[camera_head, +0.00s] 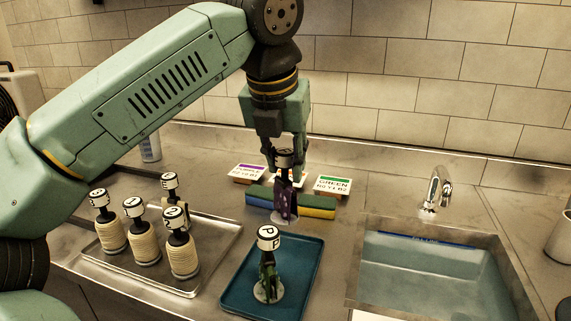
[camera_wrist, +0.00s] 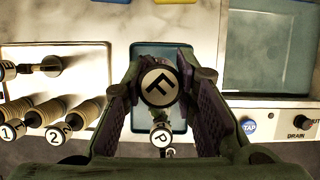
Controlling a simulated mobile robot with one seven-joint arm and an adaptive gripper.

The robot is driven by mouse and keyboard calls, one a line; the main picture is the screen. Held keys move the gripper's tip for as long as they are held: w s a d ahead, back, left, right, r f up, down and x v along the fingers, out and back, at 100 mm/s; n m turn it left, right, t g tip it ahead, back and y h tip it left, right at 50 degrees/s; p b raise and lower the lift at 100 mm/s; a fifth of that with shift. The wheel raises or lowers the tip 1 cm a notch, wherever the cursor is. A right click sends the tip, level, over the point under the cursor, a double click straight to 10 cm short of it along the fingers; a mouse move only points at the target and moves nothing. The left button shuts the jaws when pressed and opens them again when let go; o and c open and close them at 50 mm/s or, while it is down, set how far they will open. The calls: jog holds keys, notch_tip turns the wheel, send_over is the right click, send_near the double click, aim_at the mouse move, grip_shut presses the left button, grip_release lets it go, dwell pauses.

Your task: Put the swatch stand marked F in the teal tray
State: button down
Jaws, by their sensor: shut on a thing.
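The swatch stand marked F (camera_wrist: 158,86) has a round white cap with a black F, seen between my fingers in the wrist view. In the head view its dark purple swatch (camera_head: 285,205) hangs below my gripper (camera_head: 286,165). My gripper is shut on it, upright, just behind the teal tray in the picture. I cannot tell its exact height. The teal tray (camera_head: 231,301) is at front centre. A stand marked P (camera_head: 268,240) with a green swatch stands in it. The tray also shows in the wrist view (camera_wrist: 180,68), partly hidden by the F cap.
A metal tray (camera_head: 212,252) at left holds several stands with numbered caps and cream spools (camera_head: 184,257). The sink (camera_head: 440,270) is at right with a tap (camera_head: 437,190). A blue, green and yellow strip (camera_head: 318,207) and label cards (camera_head: 333,184) lie behind the teal tray.

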aim_at(284, 197)
jog(key=shift+s+f, duration=0.3)
jog(key=shift+f, duration=0.3)
jog(key=shift+f+b, duration=2.8)
jog(key=shift+f, duration=0.45)
jog(key=shift+f+b, duration=0.4)
jog(key=shift+f, duration=0.1)
jog(key=c, duration=1.2)
grip_release()
jog(key=o, duration=0.4)
